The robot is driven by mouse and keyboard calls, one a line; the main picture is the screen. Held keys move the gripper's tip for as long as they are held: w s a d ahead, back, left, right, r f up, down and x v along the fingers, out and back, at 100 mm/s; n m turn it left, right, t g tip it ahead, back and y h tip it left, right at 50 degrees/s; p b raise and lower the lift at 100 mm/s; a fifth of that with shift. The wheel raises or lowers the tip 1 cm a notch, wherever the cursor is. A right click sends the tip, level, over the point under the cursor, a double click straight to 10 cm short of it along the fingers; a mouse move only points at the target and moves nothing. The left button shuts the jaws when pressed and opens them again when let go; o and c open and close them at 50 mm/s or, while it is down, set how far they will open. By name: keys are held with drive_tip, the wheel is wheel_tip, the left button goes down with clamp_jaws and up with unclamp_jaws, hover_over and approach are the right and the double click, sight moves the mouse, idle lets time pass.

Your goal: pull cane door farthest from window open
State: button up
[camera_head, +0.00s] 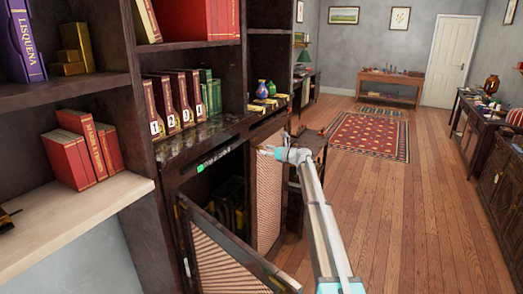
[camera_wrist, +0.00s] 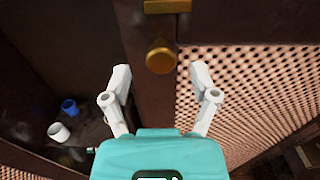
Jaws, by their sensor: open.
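In the head view, a dark cabinet has two cane doors under its counter. The near cane door (camera_head: 228,262) is swung outward, showing a dark interior with books. The far cane door (camera_head: 267,195) stands upright beyond the opening; I cannot tell whether it is ajar. My gripper (camera_head: 274,154) is at its upper part. In the wrist view, a round brass knob (camera_wrist: 161,57) sits on the door's dark frame, with cane weave (camera_wrist: 250,90) to its right. My gripper (camera_wrist: 160,82) is open, one finger either side of the knob's line, not closed on it. The window is not in view.
A dark stool or chair (camera_head: 312,150) is just beyond the far door. The wooden floor (camera_head: 400,220) to the right is clear. A blue cup (camera_wrist: 68,106) and white cup (camera_wrist: 58,132) show at left.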

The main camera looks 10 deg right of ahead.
sight(260, 149)
drive_tip(key=shift+x, duration=1.55)
clamp_jaws()
drive_tip(key=shift+d, duration=0.15)
drive_tip(key=shift+s, duration=0.1)
